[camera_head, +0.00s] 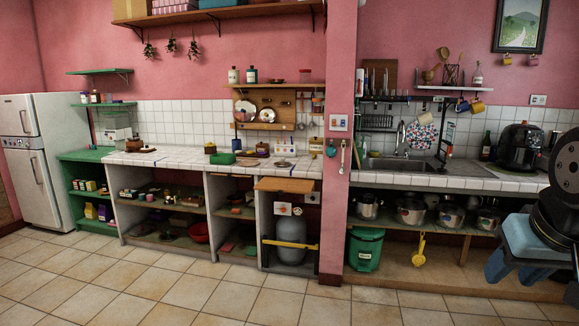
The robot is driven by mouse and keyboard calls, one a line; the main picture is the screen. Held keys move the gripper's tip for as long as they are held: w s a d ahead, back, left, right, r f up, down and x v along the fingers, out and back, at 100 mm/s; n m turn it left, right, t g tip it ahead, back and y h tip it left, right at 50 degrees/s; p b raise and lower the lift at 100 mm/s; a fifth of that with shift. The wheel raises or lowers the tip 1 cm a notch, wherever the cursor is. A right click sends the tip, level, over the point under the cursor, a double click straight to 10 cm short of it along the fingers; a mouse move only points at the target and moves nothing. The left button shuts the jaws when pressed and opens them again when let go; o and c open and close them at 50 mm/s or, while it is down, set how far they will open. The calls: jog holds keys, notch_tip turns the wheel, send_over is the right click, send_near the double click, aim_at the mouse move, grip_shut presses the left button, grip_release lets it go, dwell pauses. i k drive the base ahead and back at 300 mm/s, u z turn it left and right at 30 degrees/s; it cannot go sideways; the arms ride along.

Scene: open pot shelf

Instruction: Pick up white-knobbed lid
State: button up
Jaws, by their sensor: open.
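Several metal pots stand in a row on the open shelf under the sink counter: one at the left (367,206), one with a reddish mark (410,211), one beside it (450,215), and one at the right (487,219). Some seem to have lids, but they are too small and shaded for me to make out a white knob. My gripper (531,276) is at the right edge, in front of the shelf's right end. It points down, its two blue-black fingers apart, with nothing seen between them. My arm hides part of the shelf there.
A green bin (365,250) stands below the shelf at the left, with a yellow utensil (418,249) hanging near it. A pink pillar (338,140) divides the sink side from the tiled counter (190,157). The tiled floor (190,295) in front is clear.

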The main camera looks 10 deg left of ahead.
aim_at(282, 163)
jog(key=u, duration=0.2)
jog(key=i, duration=0.5)
jog(key=u, duration=0.6)
jog(key=i, duration=1.2)
jog(key=u, duration=0.7)
jog(key=i, duration=1.45)
jog(key=z, duration=0.35)
jog(key=i, duration=1.3)
jog(key=z, duration=0.55)
jog(key=i, duration=0.4)
jog(key=z, duration=0.15)
jog(key=k, duration=0.8)
